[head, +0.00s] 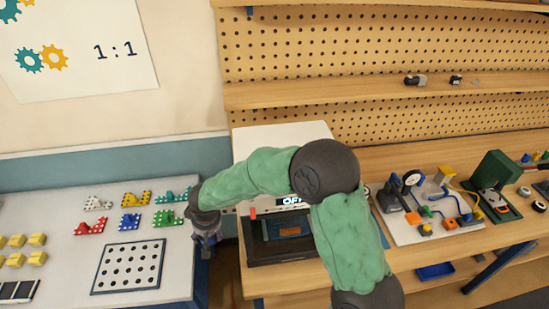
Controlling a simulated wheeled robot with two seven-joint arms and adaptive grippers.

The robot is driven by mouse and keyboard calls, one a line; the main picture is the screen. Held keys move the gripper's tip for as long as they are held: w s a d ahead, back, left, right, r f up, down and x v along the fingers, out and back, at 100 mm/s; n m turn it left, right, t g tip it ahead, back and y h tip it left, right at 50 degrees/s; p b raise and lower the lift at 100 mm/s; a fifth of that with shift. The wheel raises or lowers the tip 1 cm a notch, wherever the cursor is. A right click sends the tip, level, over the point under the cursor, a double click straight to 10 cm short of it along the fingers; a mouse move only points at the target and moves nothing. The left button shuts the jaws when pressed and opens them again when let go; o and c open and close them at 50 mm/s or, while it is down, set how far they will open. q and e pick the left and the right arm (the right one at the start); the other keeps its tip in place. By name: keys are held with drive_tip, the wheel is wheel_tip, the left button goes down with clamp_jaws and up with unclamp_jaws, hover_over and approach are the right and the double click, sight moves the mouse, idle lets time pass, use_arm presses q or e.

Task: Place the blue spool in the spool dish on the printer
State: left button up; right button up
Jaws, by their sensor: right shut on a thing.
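My right gripper (207,246) points down in the gap between the white table and the printer. It is shut on a small bluish thing, which I take to be the blue spool; the fingers hide most of it. The printer (262,250) stands on the wooden bench, with a pale top (270,136), a dark open front and a display reading in part "OF". My green-sleeved right arm crosses in front of the printer and covers much of it. I cannot make out the spool dish. My left gripper is not in view.
The white table (60,205) at left holds several coloured bricks, yellow blocks and a dotted board (128,266). Right of the printer, a white board (425,212) carries small parts, with a green machine (495,180) beside it. A pegboard shelf (370,90) is behind.

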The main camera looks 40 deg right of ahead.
wheel_tip(320, 180, up, 12)
drive_tip(key=p, duration=1)
drive_tip(key=shift+f, duration=0.15)
drive_tip(key=shift+w, duration=0.1)
